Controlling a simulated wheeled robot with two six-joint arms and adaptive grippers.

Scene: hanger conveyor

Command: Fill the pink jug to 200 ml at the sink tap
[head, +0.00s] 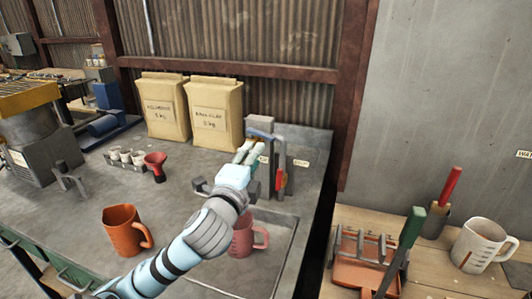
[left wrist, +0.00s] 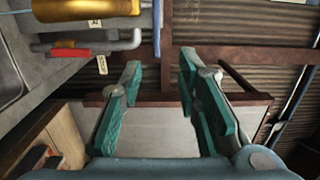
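The pink jug (head: 241,240) stands in the sink (head: 285,222), partly hidden behind my left arm; its handle points right. I cannot see its water level or marks. The tap (head: 280,165), with a red part (head: 282,182), stands behind the sink, beside the grey block. My left gripper (head: 247,150) is just left of the tap, above and behind the jug. In the left wrist view its teal fingers (left wrist: 160,80) are apart with nothing between them. The red part (left wrist: 72,53) shows there left of the fingers, apart from them. My right gripper is out of view.
An orange jug (head: 122,231) stands left of the sink. A red funnel (head: 155,164), small cups (head: 125,155) and two paper bags (head: 215,115) are behind it. A white jug (head: 480,245) and an orange tray (head: 358,273) sit on the wooden bench at right.

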